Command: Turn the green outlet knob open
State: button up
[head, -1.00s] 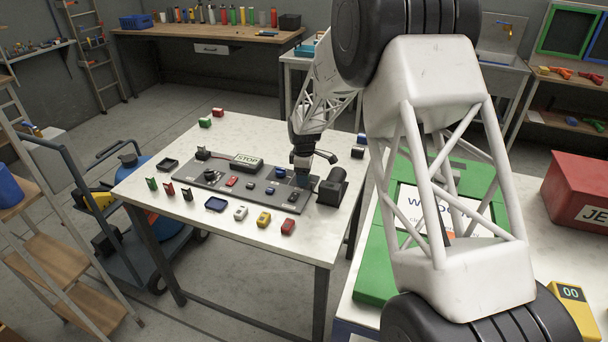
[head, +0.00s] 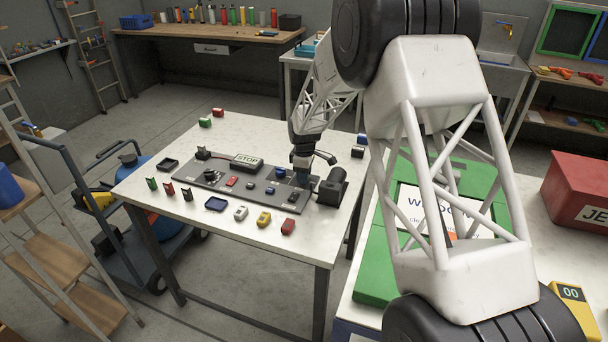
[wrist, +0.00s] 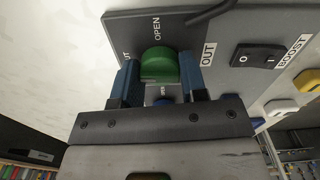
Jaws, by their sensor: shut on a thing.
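The green outlet knob (wrist: 158,66) shows in the wrist view on a dark grey panel (wrist: 225,30), near the labels "OPEN" and "OUT". My gripper (wrist: 160,78) has its two blue fingers on either side of the knob and is shut on it. In the head view my gripper (head: 302,175) is down at the right end of the panel (head: 213,185). There the knob is hidden behind the gripper. A blue part (wrist: 167,98) shows just below the knob, between the fingers.
A black rocker switch (wrist: 258,57) marked "BOOST" sits right of the knob. A black block-like device (head: 333,187) stands close to the right of my gripper. Several small coloured blocks lie along the table's (head: 150,205) front.

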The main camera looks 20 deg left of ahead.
jog(key=m, duration=0.3)
jog(key=shift+m, duration=0.3)
jog(key=m, duration=0.4)
jog(key=shift+m, duration=0.3)
jog(key=m, duration=0.4)
jog(key=shift+m, duration=2.4)
jog(key=o, duration=0.9)
